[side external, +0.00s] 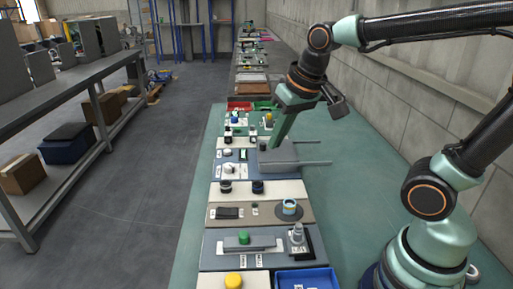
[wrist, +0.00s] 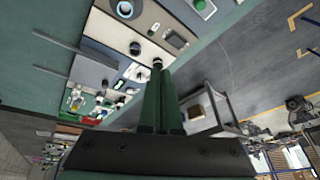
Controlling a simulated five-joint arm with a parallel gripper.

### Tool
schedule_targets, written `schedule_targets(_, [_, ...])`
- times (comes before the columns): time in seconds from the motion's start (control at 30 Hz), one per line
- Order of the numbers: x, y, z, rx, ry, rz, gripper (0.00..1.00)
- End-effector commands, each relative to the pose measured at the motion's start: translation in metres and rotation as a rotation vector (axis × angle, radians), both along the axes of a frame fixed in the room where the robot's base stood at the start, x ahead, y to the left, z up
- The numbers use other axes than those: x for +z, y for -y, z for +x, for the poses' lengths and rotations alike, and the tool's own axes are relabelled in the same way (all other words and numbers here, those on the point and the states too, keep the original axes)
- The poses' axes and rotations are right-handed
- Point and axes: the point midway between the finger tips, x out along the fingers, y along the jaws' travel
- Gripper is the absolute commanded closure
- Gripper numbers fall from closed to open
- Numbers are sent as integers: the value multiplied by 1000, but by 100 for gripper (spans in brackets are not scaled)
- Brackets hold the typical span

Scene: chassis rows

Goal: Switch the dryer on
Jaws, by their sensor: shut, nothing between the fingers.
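My gripper (side external: 272,146) is shut and empty, its green fingers pointing down and slightly left. Its tips are close to a small dark knob beside a grey block (side external: 290,155) with two rods. In the wrist view my gripper (wrist: 158,72) has its tips at a dark round knob (wrist: 157,62), partly hidden behind them; I cannot tell if they touch. The grey block (wrist: 93,68) shows left of the fingers. A white dial (side external: 228,153) sits left on the same row. Labels are too small to read, so I cannot tell which part is the dryer.
A blue tray (side external: 305,279) lies at the front. Red (side external: 239,106) and green bins stand beyond.

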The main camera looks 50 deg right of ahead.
Motion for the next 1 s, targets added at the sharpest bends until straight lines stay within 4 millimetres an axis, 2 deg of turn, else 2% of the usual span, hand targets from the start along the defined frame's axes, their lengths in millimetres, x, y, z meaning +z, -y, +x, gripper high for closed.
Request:
schedule_targets(0.27, [-13, -16, 47, -209, -119, 80, 100])
schedule_targets(0.6, [-48, -37, 96, -460, -240, 133, 100])
schedule_targets(0.8, [-63, -45, 110, -544, -273, 143, 100])
schedule_targets(1.0, [-66, -47, 113, -565, -281, 146, 100])
